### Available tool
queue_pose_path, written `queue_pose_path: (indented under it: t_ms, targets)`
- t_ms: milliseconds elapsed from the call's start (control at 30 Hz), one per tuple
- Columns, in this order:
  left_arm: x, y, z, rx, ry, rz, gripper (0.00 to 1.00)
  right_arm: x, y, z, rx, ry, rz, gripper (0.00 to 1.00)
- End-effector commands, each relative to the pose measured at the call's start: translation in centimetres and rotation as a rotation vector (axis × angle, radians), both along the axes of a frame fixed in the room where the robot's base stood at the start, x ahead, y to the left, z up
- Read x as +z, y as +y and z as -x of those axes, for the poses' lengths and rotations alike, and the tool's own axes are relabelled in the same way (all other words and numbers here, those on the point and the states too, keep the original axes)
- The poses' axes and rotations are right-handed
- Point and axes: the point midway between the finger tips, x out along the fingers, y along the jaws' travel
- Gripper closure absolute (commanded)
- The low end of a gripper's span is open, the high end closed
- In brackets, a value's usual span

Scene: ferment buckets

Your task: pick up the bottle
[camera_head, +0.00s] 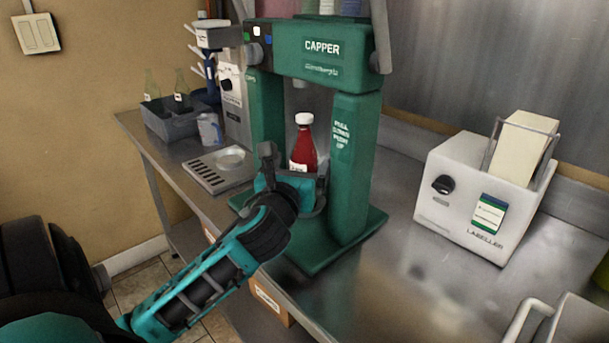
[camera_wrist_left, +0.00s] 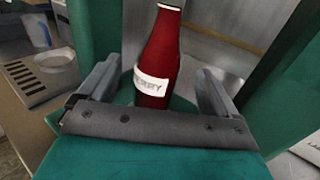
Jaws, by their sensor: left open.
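A red bottle (camera_head: 304,147) with a white cap stands upright inside the green capper (camera_head: 350,165), between its two posts. My left gripper (camera_head: 292,182) is in front of the capper, at the bottle's lower part. In the left wrist view its two fingers (camera_wrist_left: 158,92) are open, one on each side of the bottle, with gaps to both. The bottle's base is hidden in the head view. My right gripper is not in view.
The capper's posts stand close on both sides of the bottle. A white labeller (camera_head: 470,200) stands to the right on the metal bench. A drip tray (camera_head: 217,170), a filling machine and a grey crate (camera_head: 172,122) with bottles are to the left. Bare bench lies between capper and labeller.

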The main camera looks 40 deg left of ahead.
Motion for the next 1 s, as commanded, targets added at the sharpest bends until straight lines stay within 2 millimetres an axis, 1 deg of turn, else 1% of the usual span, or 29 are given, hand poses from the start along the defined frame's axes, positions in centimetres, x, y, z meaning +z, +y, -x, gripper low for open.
queue_pose_path:
  t_ms: [100, 233, 367, 567, 1000]
  targets:
    - [0.1, 1.0, -1.7, 0.002, -0.003, -0.001, 0.08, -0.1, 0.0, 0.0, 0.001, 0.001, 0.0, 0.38]
    - [0.1, 1.7, -3.1, 0.001, -0.002, 0.0, 0.08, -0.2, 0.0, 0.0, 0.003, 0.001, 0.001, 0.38]
    - [0.1, 2.1, -3.7, 0.001, -0.001, 0.0, 0.08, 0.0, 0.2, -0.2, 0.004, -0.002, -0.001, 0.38]
    - [0.0, 2.1, -3.7, 0.0, 0.0, 0.0, 0.08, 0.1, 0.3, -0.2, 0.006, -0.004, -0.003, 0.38]
    - [0.0, 2.0, -3.7, 0.0, 0.0, 0.0, 0.49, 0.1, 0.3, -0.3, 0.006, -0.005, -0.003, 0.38]
